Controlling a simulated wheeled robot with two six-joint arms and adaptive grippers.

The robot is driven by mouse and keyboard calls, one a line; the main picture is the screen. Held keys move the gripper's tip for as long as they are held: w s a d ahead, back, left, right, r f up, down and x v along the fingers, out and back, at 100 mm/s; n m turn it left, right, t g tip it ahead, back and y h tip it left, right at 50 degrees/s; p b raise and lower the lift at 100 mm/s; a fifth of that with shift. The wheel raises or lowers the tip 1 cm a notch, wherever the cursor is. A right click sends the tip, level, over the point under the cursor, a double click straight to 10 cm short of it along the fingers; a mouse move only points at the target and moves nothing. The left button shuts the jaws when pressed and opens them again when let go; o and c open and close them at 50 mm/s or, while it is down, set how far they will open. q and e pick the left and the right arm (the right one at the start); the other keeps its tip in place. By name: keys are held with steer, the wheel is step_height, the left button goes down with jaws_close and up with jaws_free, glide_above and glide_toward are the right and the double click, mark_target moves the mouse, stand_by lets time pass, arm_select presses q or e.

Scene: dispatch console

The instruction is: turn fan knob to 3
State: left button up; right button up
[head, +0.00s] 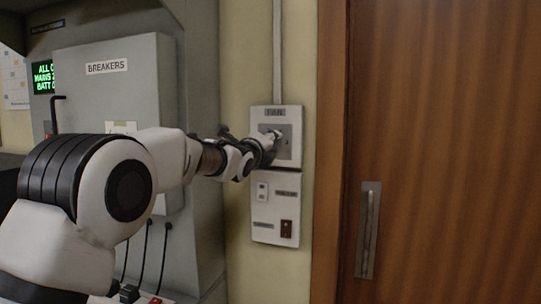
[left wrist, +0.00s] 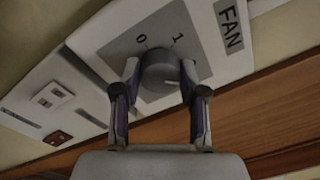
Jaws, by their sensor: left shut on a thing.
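The fan knob (left wrist: 158,60) is a dark round knob on a grey square dial plate (left wrist: 208,52) beside a FAN label (left wrist: 230,27). The digits 0 and 1 show on the dial; other marks are hidden. A pale mark shows low on the knob's right side, but I cannot tell which number it points to. My left gripper (left wrist: 159,72) is shut on the knob, one finger on each side. In the head view my left gripper (head: 268,143) reaches the upper wall panel (head: 258,119) and mostly hides the knob. My right gripper is in neither view.
Below the fan panel is a plate with a white switch (head: 262,190) and a dark rocker switch (head: 286,228). A grey BREAKERS cabinet (head: 108,90) stands to the left. A wooden door (head: 450,130) with a metal handle (head: 368,230) is to the right.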

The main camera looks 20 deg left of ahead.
arm_select(q)
steer(key=shift+r+m+b, duration=0.15)
steer(key=shift+m+b, duration=0.65)
steer(key=shift+m, duration=1.6)
steer(key=shift+r+m+b, duration=0.15)
steer(key=shift+m+b, duration=0.65)
steer(key=shift+m, duration=1.6)
steer(key=o, duration=1.1)
steer(key=shift+o, duration=0.2)
steer(key=shift+w+f, duration=0.1)
